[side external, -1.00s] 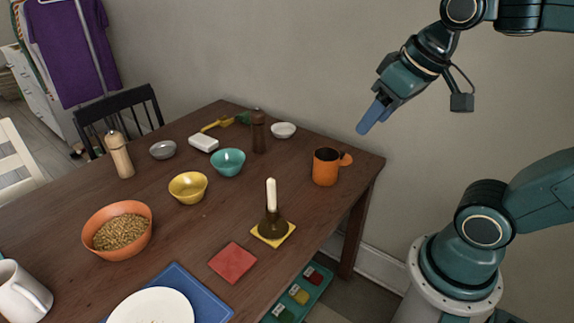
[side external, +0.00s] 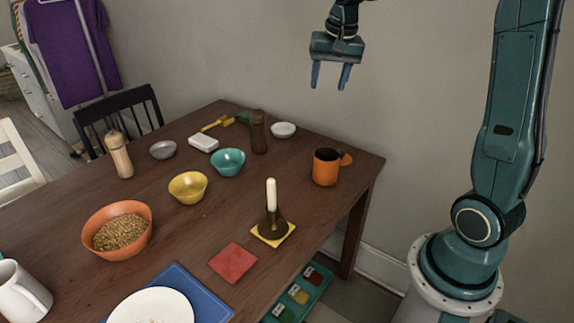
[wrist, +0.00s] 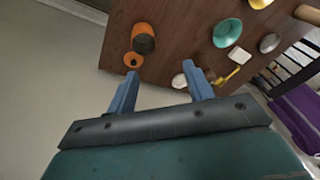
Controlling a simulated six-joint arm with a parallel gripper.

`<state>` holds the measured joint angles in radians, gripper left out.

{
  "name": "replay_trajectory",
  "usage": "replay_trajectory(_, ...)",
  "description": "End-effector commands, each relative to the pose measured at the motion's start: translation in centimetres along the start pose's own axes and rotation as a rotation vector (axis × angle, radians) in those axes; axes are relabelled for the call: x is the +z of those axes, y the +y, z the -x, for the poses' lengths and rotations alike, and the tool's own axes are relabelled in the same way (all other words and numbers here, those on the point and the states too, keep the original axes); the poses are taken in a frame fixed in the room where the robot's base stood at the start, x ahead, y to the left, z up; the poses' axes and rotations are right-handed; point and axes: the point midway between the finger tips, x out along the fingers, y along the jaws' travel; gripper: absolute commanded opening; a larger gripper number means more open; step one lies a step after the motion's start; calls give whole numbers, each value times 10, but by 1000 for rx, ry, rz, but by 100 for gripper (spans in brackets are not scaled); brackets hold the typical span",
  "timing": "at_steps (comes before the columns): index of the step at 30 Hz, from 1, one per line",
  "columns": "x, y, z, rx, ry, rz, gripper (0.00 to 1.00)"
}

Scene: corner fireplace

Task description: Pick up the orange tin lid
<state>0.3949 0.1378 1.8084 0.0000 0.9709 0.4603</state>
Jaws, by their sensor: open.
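The orange tin lid (side external: 346,160) is a small orange round piece just right of an open orange tin (side external: 325,168) near the table's right end. In the wrist view the lid (wrist: 133,61) shows a dark spot in its middle and lies close beside the tin (wrist: 143,38), near the table edge. I cannot tell whether they touch. My gripper (side external: 331,80) is open and empty, pointing down, high above the far right part of the table. In the wrist view the lid is beyond the left finger of my gripper (wrist: 162,76).
A small white bowl (side external: 283,130) and a dark brown mill (side external: 258,132) stand left of the tin. A candle holder (side external: 271,225) stands nearer the front. The wall (side external: 430,100) is behind the table (side external: 330,215). Wood between tin and candle is clear.

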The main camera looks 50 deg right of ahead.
Motion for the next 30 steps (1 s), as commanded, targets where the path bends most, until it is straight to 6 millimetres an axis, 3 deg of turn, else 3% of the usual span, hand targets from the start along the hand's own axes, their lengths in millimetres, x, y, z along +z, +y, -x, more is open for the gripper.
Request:
replay_trajectory(6, -49, 16, -43, 40, -41, -161, 51)
replay_trajectory(15, -104, 53, -108, 90, -88, -379, 51)
replay_trajectory(24, -142, 102, -182, 140, -134, -591, 51)
replay_trajectory(30, -153, 127, -215, 161, -151, -684, 51)
